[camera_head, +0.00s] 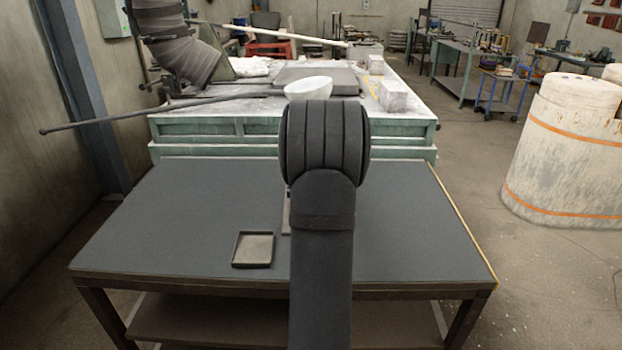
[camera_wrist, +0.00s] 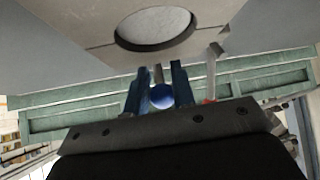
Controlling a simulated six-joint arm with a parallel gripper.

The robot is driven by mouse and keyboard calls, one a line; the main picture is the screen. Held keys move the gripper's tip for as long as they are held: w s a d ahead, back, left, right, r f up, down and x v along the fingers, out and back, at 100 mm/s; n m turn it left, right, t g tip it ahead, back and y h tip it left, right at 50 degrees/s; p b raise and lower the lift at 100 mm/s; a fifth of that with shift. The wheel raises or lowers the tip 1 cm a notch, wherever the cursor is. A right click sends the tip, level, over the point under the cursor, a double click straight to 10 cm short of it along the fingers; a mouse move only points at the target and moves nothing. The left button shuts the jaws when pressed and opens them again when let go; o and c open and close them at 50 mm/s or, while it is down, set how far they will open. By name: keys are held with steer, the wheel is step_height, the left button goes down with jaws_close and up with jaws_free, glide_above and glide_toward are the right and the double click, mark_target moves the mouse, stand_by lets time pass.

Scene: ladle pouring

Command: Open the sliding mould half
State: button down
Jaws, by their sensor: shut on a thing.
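In the wrist view, a grey block with a round, light-filled opening, which looks like the mould (camera_wrist: 95,30), fills the top of the picture. A seam seems to run across it near the opening. My gripper (camera_wrist: 160,70) has its two blue fingers closed on a blue round-ended piece (camera_wrist: 161,97), which looks like a knob or handle beside the mould. In the head view my arm hides the gripper and nearly all of the mould; only a thin brown-grey edge (camera_head: 286,213) shows left of the arm. Whether the halves are apart cannot be told.
A shallow square tray (camera_head: 252,249) lies on the dark table (camera_head: 165,215), left of my arm. A pale bowl (camera_head: 308,87) and a long dark rod (camera_head: 150,112) are on the green bench (camera_head: 215,128) behind. The table's left and right sides are clear.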

steer(key=w, duration=0.7)
steer(key=shift+a, duration=0.15)
steer(key=shift+w+r, duration=0.1)
steer(key=shift+w, duration=0.5)
steer(key=c, duration=1.3)
jaws_free()
steer(key=shift+w, duration=0.1)
steer(key=shift+c, duration=0.2)
steer(key=shift+o, duration=0.5)
steer(key=v, duration=1.7)
steer(key=shift+s, duration=0.25)
steer(key=shift+w, duration=0.1)
steer(key=x, duration=1.7)
